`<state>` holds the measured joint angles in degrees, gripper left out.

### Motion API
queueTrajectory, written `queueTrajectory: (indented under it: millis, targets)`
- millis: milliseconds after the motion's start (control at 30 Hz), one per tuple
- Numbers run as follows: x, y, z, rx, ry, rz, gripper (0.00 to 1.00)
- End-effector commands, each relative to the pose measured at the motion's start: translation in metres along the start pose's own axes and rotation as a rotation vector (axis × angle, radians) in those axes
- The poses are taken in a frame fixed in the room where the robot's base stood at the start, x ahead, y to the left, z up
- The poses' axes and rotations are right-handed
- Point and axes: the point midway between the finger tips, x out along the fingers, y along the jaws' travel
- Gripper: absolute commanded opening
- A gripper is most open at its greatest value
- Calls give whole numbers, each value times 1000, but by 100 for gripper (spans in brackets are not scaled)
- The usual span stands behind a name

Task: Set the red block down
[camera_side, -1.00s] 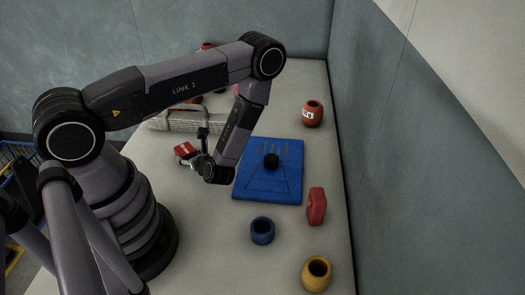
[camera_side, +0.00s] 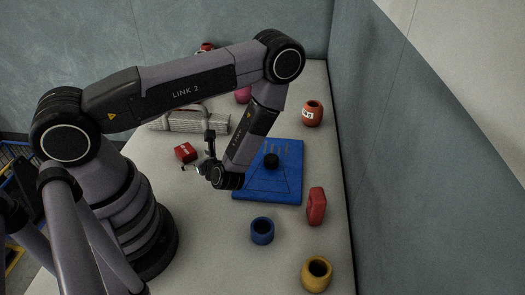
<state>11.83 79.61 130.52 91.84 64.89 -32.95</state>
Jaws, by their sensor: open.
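The red block (camera_side: 185,152) rests on the pale table, left of the blue board and just in front of the rolled grey bundle. It has a small white mark on its top. My gripper (camera_side: 190,170) is near the block, on its lower right side, and stands apart from it. The jaws are open and empty. They look small here and are partly hidden by my wrist.
A grey bundle (camera_side: 190,122) and pink pot (camera_side: 243,96) lie behind.

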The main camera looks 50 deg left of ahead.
Motion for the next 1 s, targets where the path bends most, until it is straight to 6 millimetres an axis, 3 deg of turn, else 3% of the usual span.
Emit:
queueTrajectory:
  millis: [200, 433, 533, 667, 767, 1000]
  targets:
    - [-48, -1, 0, 0, 2, -6, 80]
    - [-74, 0, 1, -5, 2, 2, 80]
    - [-83, -5, 11, -52, 16, 22, 80]
    - [-103, -17, 47, -214, 66, 96, 80]
    - [-122, -22, 87, -390, 133, 185, 80]
    - [-163, -8, 175, -805, 362, 396, 80]
